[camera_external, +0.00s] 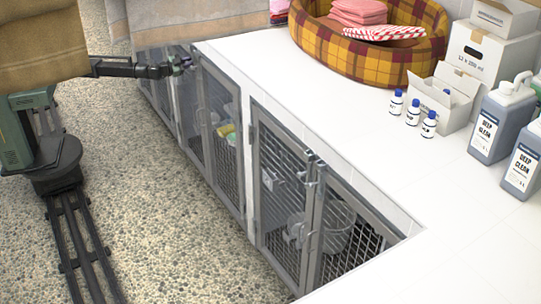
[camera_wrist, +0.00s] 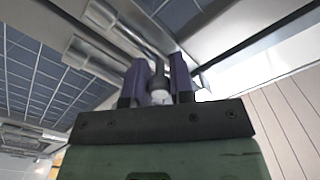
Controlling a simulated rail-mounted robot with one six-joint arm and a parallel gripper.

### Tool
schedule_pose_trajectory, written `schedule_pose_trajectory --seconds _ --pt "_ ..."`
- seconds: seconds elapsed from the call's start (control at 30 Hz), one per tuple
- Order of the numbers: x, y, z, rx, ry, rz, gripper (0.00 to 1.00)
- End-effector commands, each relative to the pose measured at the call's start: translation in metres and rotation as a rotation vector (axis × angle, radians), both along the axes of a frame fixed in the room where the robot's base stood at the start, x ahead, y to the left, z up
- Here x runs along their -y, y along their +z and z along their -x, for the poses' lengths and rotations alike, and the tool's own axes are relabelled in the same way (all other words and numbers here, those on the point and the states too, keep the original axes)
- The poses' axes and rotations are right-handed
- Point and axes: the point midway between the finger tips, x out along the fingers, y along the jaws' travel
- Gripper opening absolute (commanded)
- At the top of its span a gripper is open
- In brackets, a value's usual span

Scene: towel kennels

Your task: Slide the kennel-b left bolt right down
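In the external view my gripper (camera_external: 182,66) is at the top edge of the kennel doors, in front of the far row of kennels. In the wrist view my gripper's two purple fingers (camera_wrist: 160,80) stand on either side of a grey bolt handle (camera_wrist: 158,72) with a pale rounded end. The fingers look close to the handle, but I cannot tell whether they press on it. A metal bolt barrel (camera_wrist: 118,34) runs along the door frame beside it. The bolt is too small to make out in the external view, and no kennel label shows.
A second metal fitting (camera_wrist: 92,60) lies beside the bolt. Nearer mesh kennel doors (camera_external: 282,195) stand to the right below the white counter (camera_external: 330,110). The counter holds a plaid pet bed (camera_external: 345,48), bottles (camera_external: 412,110) and boxes.

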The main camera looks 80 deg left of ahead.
Motion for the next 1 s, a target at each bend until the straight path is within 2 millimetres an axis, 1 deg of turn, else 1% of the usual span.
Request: schedule_pose_trajectory --seconds 0.23,0.27,0.4,0.47,0.77,0.8,0.87,0.9,0.93,1.0 --pt "-0.001 -0.003 -0.001 0.001 0.001 0.0 0.0" --pt "-0.001 -0.006 -0.001 0.001 0.001 0.0 0.0" --pt "-0.001 -0.031 -0.001 0.0 0.001 0.0 0.0" --pt "-0.001 -0.038 -0.001 0.0 0.001 0.0 0.0" --pt "-0.001 -0.036 -0.001 -0.001 0.002 0.003 0.0" --pt "-0.001 -0.036 -0.001 -0.001 0.002 0.003 0.28" --pt "-0.001 -0.036 -0.001 -0.002 0.002 0.003 0.37" --pt "-0.001 -0.036 -0.001 -0.001 0.001 0.002 0.43" --pt "-0.001 -0.036 -0.001 -0.001 0.001 0.002 0.47" --pt "-0.001 -0.036 -0.001 -0.001 0.001 0.001 0.47"
